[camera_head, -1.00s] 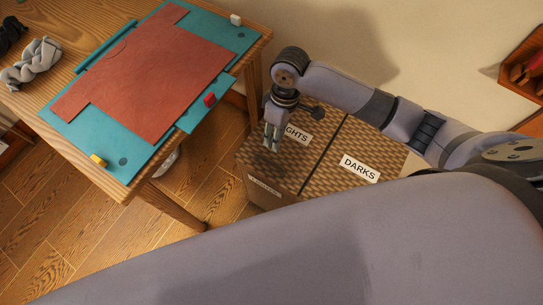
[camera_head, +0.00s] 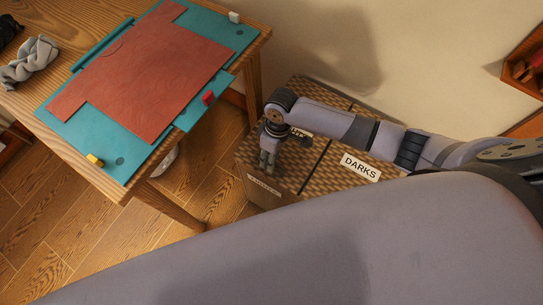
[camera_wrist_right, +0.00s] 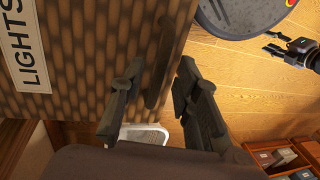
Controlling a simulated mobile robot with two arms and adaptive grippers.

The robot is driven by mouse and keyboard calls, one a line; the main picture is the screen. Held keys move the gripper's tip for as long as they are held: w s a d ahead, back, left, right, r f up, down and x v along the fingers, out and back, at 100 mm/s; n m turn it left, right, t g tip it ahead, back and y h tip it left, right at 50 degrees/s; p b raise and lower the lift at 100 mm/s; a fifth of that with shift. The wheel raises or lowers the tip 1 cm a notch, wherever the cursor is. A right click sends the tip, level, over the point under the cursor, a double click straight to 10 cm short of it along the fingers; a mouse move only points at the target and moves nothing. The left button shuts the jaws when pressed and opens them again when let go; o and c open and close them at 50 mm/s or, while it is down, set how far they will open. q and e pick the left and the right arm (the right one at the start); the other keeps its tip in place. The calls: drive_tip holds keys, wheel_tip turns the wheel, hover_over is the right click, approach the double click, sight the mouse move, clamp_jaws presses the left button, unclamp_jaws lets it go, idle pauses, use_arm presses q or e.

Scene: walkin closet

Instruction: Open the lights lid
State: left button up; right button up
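The lights lid (camera_head: 290,162) is the woven brown left half of the hamper top and lies closed. Its LIGHTS label (camera_wrist_right: 25,48) shows in the right wrist view and is mostly hidden by my arm in the head view. A raised lip (camera_wrist_right: 167,55) runs along the lid's edge. My right gripper (camera_head: 267,163) points down over the lid's front edge. In the right wrist view its open fingers (camera_wrist_right: 160,82) stand apart, with the lip between them in the picture; contact cannot be told. My left gripper (camera_wrist_right: 271,42) appears open and empty, away from the hamper.
The darks lid (camera_head: 345,178) lies closed beside the lights lid. A wooden table (camera_head: 190,207) with a teal board (camera_head: 112,160) and red cloth (camera_head: 150,75) stands left of the hamper. A wall is behind.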

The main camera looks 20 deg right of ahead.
clamp_jaws()
idle(0.7)
